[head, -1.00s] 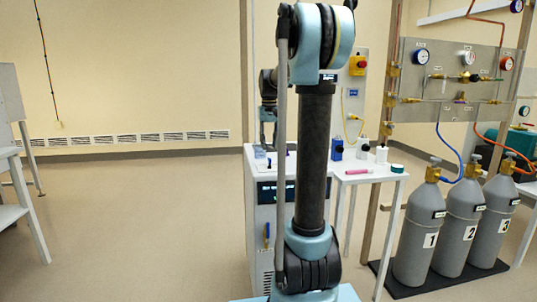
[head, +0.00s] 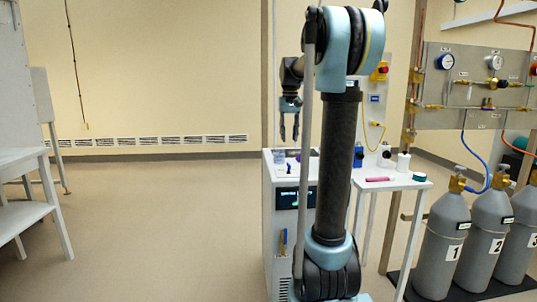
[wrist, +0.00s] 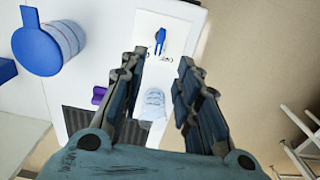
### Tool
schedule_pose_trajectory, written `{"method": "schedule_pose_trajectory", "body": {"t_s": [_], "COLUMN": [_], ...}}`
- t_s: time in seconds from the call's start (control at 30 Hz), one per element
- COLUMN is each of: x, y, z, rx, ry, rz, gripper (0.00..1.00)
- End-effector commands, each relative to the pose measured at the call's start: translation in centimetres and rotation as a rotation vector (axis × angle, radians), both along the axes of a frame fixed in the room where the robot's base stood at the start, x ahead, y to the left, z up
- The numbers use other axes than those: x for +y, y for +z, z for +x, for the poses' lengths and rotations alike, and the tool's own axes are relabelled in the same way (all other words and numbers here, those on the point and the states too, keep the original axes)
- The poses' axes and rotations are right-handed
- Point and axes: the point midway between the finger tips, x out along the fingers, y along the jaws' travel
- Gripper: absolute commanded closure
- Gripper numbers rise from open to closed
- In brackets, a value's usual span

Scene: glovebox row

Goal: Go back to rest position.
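My gripper (head: 289,133) hangs fingers-down above the white cabinet (head: 280,245), left of my upright arm in the head view. In the wrist view my gripper (wrist: 162,62) has its two dark fingers well apart. Nothing is held between them. A white ribbed object (wrist: 153,105) shows below, in the gap between the fingers, apart from them.
A blue-lidded white container (wrist: 40,48) and a purple item (wrist: 98,95) show below. A side table (head: 393,182) carries several small items. Gas cylinders (head: 445,245) stand at right under a valve panel (head: 470,80). Floor at left (head: 150,220) is clear.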

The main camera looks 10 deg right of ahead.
Motion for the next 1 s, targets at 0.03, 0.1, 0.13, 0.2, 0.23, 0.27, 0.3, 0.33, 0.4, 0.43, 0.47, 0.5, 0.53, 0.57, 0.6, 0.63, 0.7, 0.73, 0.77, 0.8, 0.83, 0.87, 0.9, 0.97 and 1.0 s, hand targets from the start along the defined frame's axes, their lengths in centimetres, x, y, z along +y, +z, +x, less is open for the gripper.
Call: {"method": "schedule_pose_trajectory", "body": {"t_s": [0.03,0.1,0.13,0.2,0.23,0.27,0.3,0.33,0.4,0.43,0.47,0.5,0.53,0.57,0.6,0.63,0.7,0.73,0.77,0.8,0.83,0.87,0.9,0.97,1.0], "x": [0.0,0.1,0.1,0.1,0.1,0.2,0.2,0.2,0.2,0.2,0.3,0.3,0.3,0.3,0.3,0.3,0.4,0.4,0.4,0.4,0.4,0.4,0.4,0.4,0.4], "y": [-0.3,-0.8,-1.1,-1.9,-2.2,-2.6,-3.1,-3.5,-4.6,-5.0,-5.5,-6.2,-6.7,-7.2,-8.0,-8.6,-10.0,-10.6,-11.3,-12.2,-12.8,-13.5,-14.5,-15.9,-17.0], "z": [-1.1,-2.8,-3.7,-5.7,-6.6,-7.5,-8.6,-9.5,-11.5,-12.3,-13.2,-14.3,-15.1,-15.9,-17.0,-17.8,-19.7,-20.5,-21.3,-22.3,-23.1,-23.9,-24.8,-26.3,-27.3], "rx": [-0.004,-0.012,-0.016,-0.026,-0.030,-0.034,-0.040,-0.044,-0.055,-0.059,-0.062,-0.068,-0.072,-0.077,-0.083,-0.087,-0.096,-0.100,-0.104,-0.110,-0.115,-0.119,-0.124,-0.132,-0.138], "ry": [0.001,0.001,0.002,0.003,0.003,0.004,0.004,0.005,0.006,0.006,0.007,0.007,0.008,0.008,0.009,0.009,0.010,0.011,0.011,0.012,0.012,0.013,0.013,0.014,0.015], "rz": [0.000,0.000,0.000,-0.001,-0.001,-0.001,-0.001,-0.001,-0.001,-0.001,-0.002,-0.002,-0.002,-0.002,-0.002,-0.002,-0.002,-0.002,-0.002,-0.003,-0.003,-0.003,-0.003,-0.003,-0.003], "gripper": [0.70,0.70,0.70,0.70,0.70,0.70,0.70,0.70,0.70,0.70,0.70,0.70,0.70,0.70,0.70,0.70,0.70,0.70,0.70,0.70,0.70,0.70,0.70,0.70,0.70]}}
